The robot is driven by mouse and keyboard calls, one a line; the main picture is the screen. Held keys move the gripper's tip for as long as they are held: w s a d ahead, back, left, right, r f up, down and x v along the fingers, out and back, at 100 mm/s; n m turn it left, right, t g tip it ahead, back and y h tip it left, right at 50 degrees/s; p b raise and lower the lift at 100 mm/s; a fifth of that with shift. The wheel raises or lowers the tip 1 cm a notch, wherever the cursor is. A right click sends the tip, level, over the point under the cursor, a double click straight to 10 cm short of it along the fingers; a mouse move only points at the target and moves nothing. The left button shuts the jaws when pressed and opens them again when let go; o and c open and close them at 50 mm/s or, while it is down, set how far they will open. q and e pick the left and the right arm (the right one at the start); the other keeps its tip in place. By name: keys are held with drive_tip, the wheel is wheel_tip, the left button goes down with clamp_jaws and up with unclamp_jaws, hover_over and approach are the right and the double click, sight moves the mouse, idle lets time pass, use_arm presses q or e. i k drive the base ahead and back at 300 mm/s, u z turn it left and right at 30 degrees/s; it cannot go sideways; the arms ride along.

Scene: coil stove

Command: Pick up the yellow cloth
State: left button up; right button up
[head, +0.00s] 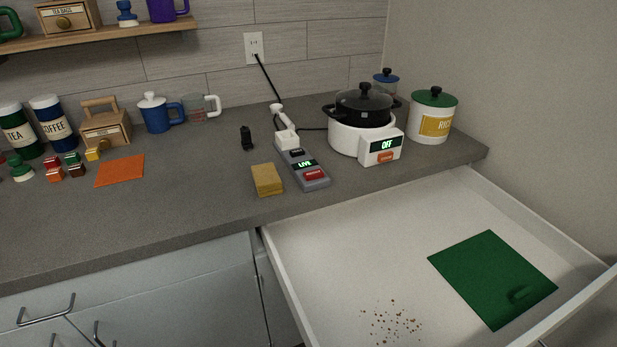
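A yellow folded cloth (267,180) lies on the grey counter (190,215) near its front edge. It looks like a small, thick rectangular stack. It sits just left of a grey power strip (303,168) with a lit "LIVE" display, with a small gap between them. Neither of my grippers shows in the head view.
A white cooker (362,135) reading "OFF" stands behind. An orange cloth (120,170) lies left; counter between it and the yellow cloth is clear.

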sight(267, 181)
drive_tip(key=z, duration=2.6)
drive_tip(key=k, duration=1.45)
drive_tip(key=u, duration=1.35)
drive_tip(key=i, duration=0.5)
drive_tip(key=z, duration=0.1)
